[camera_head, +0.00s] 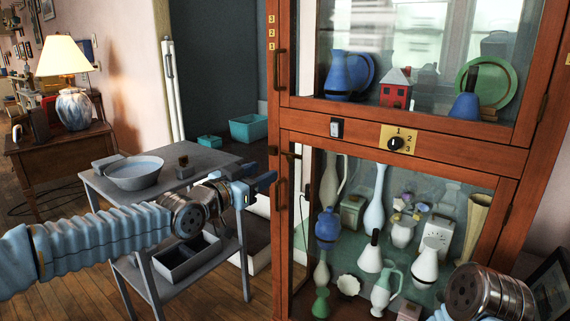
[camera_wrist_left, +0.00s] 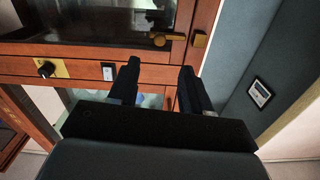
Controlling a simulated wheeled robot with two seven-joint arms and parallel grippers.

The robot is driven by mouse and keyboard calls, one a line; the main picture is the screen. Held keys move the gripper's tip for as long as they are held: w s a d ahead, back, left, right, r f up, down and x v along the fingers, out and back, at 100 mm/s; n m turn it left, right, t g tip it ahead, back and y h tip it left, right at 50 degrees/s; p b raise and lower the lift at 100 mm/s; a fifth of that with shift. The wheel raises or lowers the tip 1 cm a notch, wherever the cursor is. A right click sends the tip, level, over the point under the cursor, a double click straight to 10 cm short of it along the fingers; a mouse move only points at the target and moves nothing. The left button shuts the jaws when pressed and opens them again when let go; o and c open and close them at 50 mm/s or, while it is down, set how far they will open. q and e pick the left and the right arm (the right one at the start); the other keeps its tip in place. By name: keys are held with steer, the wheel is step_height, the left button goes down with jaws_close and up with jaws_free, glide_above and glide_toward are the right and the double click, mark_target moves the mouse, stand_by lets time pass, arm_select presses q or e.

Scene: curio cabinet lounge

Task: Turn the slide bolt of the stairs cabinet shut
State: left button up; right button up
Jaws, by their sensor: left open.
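The wood-framed glass cabinet (camera_head: 455,155) fills the right half of the head view. Its brass slide bolt (camera_wrist_left: 167,37) shows at the top of the left wrist view, with a separate brass keeper block (camera_wrist_left: 200,38) just right of it; a small gap seems to lie between them. In the head view the bolt (camera_head: 290,155) is small and dark at the lower door's upper left corner. My left gripper (camera_head: 272,182) is beside the cabinet's left edge, just below the bolt's height. Its open, empty fingers (camera_wrist_left: 158,88) point at the cabinet. My right wrist shows at the lower right; its fingers are out of frame.
A dial plate (camera_head: 398,139) and a small switch (camera_head: 336,128) sit on the crossbar. Vertical handles (camera_head: 281,72) are on the doors' left side. A grey side table (camera_head: 205,160) with a bowl (camera_head: 135,173) stands left, under my left arm. Fragile vases fill the cabinet.

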mark_target(289, 159)
arm_select(q)
steer(key=p+x, duration=0.1)
steer(key=x, duration=0.9)
steer(key=shift+f, duration=0.1)
steer(key=shift+c, duration=0.3)
jaws_close()
